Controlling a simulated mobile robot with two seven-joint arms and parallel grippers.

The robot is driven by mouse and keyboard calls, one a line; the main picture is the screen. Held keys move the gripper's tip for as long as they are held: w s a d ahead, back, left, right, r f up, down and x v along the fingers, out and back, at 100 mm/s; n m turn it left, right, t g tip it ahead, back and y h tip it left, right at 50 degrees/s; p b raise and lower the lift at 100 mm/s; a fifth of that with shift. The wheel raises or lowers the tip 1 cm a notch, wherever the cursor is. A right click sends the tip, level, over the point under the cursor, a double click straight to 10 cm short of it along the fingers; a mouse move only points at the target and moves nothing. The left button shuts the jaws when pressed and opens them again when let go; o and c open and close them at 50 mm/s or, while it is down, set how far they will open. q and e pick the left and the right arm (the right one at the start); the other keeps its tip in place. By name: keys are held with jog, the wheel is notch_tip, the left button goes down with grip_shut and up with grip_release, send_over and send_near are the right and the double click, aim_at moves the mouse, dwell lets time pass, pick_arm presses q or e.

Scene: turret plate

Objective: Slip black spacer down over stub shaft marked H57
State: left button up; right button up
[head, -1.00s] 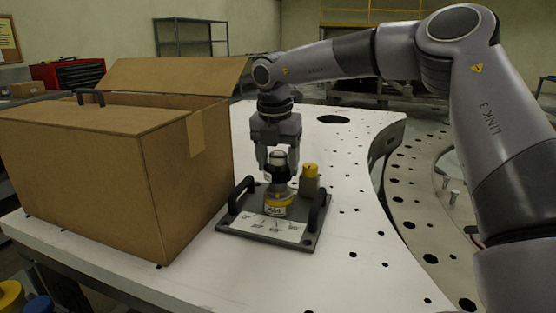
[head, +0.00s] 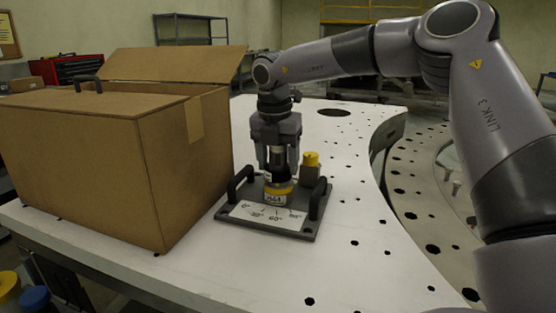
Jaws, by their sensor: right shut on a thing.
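My right gripper (head: 278,170) points straight down over the turret plate, its fingers shut on a small dark cylindrical part, the black spacer (head: 278,160). The spacer sits just above or against the yellow-ringed round turret (head: 279,187). The fingers hide much of it, and I cannot tell whether it surrounds a shaft. The turret's front has a white label, too small to read surely; it does not clearly read H57. The turret stands on a dark grey base plate (head: 231,212) with black handles and an angle-marked white card (head: 270,217). My left gripper is out of view.
A yellow-topped block (head: 311,172) stands on the plate right behind the turret. A large cardboard box (head: 110,175) with a raised flap stands close on the left. The white perforated table (head: 370,230) is clear to the right and front.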

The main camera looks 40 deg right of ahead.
jog(key=o, duration=1.2)
jog(key=shift+c, duration=0.2)
jog(key=shift+s+a+r, duration=0.1)
jog(key=shift+a+r, duration=0.05)
jog(key=shift+r, duration=1.05)
jog(key=shift+s+a+r, duration=0.1)
jog(key=shift+a+r, duration=0.05)
jog(key=shift+r, duration=1.05)
jog(key=shift+s+a+r, duration=0.1)
jog(key=shift+a+r, duration=0.05)
jog(key=shift+r, duration=1.05)
